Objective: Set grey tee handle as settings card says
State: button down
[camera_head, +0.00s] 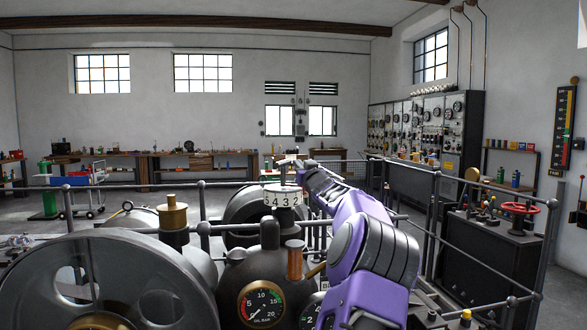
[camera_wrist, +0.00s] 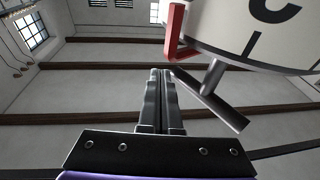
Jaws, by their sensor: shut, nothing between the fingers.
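The grey tee handle (camera_wrist: 222,105) shows in the wrist view as a short stem with a slanted crossbar, below a white marked drum (camera_wrist: 235,25). A red pointer (camera_wrist: 175,32) stands at the drum's left edge. The drum also shows in the head view (camera_head: 283,197), with the figures 5, 4, 3 and 2 facing this camera. My gripper (camera_wrist: 160,73) is shut and empty, its fingertips just left of the crossbar's upper end; I cannot tell whether they touch. In the head view I cannot make out the handle. I cannot identify the settings card.
An oil gauge (camera_head: 261,304), a brass-topped post (camera_head: 173,216) and a large wheel (camera_head: 95,280) stand close by the drum. Grey railings (camera_head: 432,225) surround the machine. A red handwheel (camera_head: 520,208) is on the right. Open floor lies beyond, towards the workbenches (camera_head: 190,165).

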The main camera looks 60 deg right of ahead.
jog(key=shift+s+a+f, duration=0.1)
dwell(0.3)
jog(key=shift+s+a+f+b, duration=0.1)
jog(key=shift+s+a+b, duration=0.1)
jog(key=shift+s+b, duration=0.1)
jog(key=b+v, duration=0.2)
jog(key=v, duration=1.4)
jog(key=shift+s+b, duration=0.2)
jog(key=shift+b, duration=0.2)
jog(key=shift+s+a, duration=0.1)
jog(key=shift+a, duration=0.1)
